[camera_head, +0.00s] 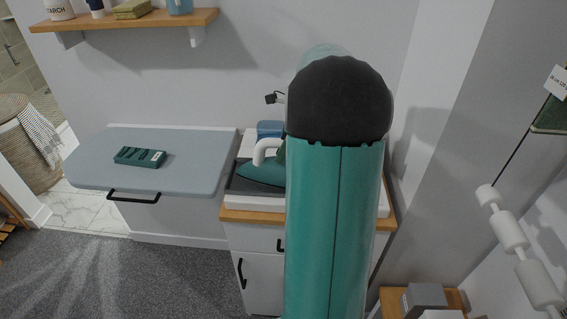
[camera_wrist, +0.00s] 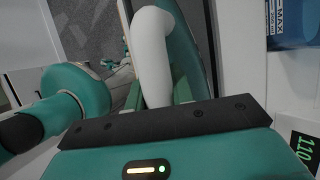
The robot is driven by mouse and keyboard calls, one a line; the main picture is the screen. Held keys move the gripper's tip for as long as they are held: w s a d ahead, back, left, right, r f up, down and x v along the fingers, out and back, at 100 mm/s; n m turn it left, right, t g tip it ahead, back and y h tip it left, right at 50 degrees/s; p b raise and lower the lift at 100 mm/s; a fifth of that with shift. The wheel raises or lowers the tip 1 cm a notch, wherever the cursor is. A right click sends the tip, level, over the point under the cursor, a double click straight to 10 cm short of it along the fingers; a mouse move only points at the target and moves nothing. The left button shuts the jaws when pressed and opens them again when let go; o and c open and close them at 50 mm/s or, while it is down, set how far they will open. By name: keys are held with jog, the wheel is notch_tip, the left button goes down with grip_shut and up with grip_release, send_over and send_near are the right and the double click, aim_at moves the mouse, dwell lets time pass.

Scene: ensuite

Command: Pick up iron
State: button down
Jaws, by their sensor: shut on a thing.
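The iron (camera_head: 260,172) has a teal body and a white curved handle. It is on the dark rest on the cabinet top in the head view, partly hidden behind my teal arm. In the wrist view the iron's white handle (camera_wrist: 153,50) runs down to the black edge of my gripper (camera_wrist: 165,108), with the teal body beside it. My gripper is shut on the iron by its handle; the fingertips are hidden. My arm hides the gripper in the head view. I cannot tell whether the iron is clear of the rest.
A grey-blue ironing board (camera_head: 205,172) with a green ridged block (camera_head: 140,157) is left of the cabinet (camera_head: 250,236). A blue container (camera_head: 270,129) stands behind the iron. A wooden shelf (camera_head: 125,22) is above. White rollers (camera_head: 520,245) and a low wooden stand (camera_head: 392,302) are at right.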

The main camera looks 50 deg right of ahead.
aim_at(280, 142)
jog(key=shift+r, duration=0.2)
notch_tip(280, 142, up, 4)
jog(key=shift+a+f, duration=0.1)
jog(key=s+a+r, duration=0.9)
jog(key=a, duration=0.1)
jog(key=shift+a+r, duration=0.2)
jog(key=shift+a, duration=0.05)
jog(key=c, duration=2)
grip_release()
grip_shut()
